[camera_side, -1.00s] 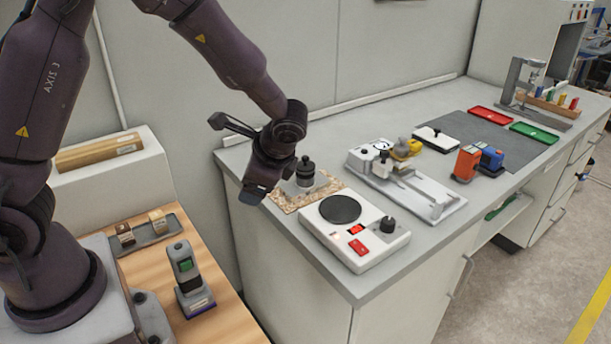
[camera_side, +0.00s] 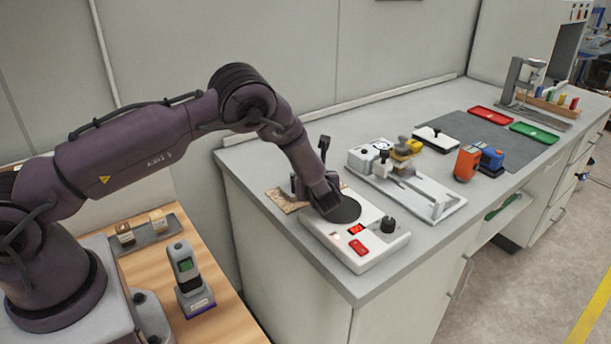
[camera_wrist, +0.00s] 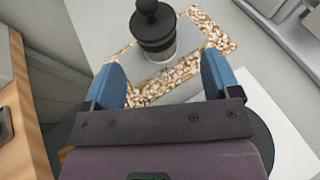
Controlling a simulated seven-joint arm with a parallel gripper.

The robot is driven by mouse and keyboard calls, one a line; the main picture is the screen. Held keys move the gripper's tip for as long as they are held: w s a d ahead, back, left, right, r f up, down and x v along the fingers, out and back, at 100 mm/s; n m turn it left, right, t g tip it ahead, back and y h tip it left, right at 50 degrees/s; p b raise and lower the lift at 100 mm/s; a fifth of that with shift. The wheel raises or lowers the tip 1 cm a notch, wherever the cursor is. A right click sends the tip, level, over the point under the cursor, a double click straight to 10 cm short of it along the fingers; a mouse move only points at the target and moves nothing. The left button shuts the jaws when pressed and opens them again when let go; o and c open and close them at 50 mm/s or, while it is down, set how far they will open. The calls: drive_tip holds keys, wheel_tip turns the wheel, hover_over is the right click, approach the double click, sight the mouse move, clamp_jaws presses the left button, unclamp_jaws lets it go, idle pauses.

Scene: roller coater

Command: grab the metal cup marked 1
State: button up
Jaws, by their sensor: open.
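No cup with a readable 1 shows in either view. In the wrist view, a black-knobbed piece with a shiny metal lower part (camera_wrist: 156,32) stands upright on a grey plate on a speckled cork board (camera_wrist: 222,42). It may be the cup, but I cannot tell. My gripper (camera_wrist: 162,78) is open and empty, its two blue fingers apart, with this piece ahead of them and not between them. In the side view, my gripper (camera_side: 328,208) is low over the hot-plate-like device (camera_side: 372,222) and largely hides the piece; the board's left edge (camera_side: 283,198) shows.
Red (camera_side: 495,119) and green (camera_side: 534,132) trays lie farther back.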

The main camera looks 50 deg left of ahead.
drive_tip(key=x, duration=0.7)
drive_tip(key=shift+s+a+f, duration=0.1)
drive_tip(key=shift+a+f, duration=0.2)
drive_tip(key=c, duration=1.1)
drive_tip(key=shift+r, duration=0.1)
drive_tip(key=shift+c, duration=0.5)
drive_tip(key=shift+r, duration=0.1)
